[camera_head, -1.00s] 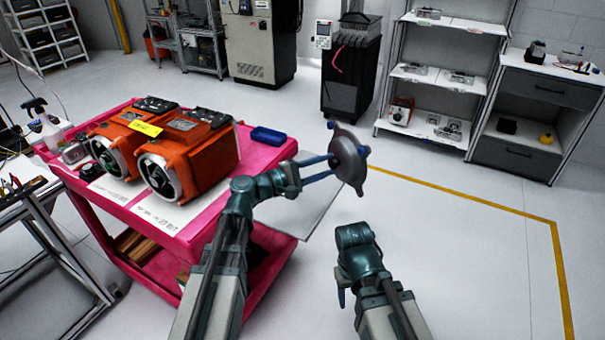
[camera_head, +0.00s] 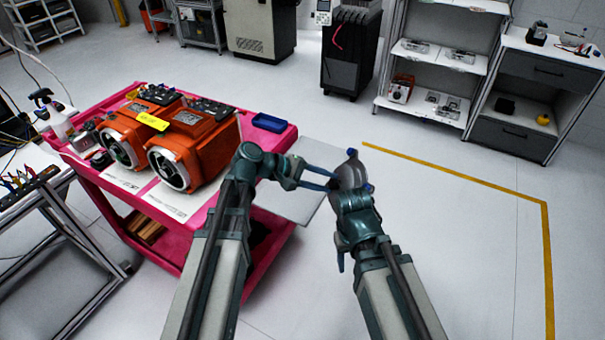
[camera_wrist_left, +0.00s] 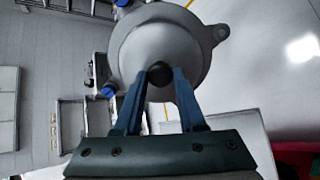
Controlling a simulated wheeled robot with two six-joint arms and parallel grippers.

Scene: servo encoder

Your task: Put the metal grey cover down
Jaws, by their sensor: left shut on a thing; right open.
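The metal grey cover (camera_head: 351,172) is in the air right of the pink cart in the head view, partly hidden by my right gripper. It is a rounded grey disc with lugs and blue pieces at its edge. My left gripper (camera_head: 334,180) is shut on it. In the left wrist view the blue fingers (camera_wrist_left: 160,85) of my left gripper close on a dark knob at the middle of the cover (camera_wrist_left: 160,45). My right gripper (camera_head: 352,190) is open, just below and in front of the cover; its fingers are mostly hidden, and I cannot tell whether it touches the cover.
A pink cart (camera_head: 190,235) carries two orange motors (camera_head: 195,145) and a blue tray (camera_head: 269,122). A light panel (camera_head: 305,205) projects at the cart's right side. A shelf (camera_head: 430,80) and a drawer cabinet (camera_head: 530,95) stand at the back right. Floor on the right is clear.

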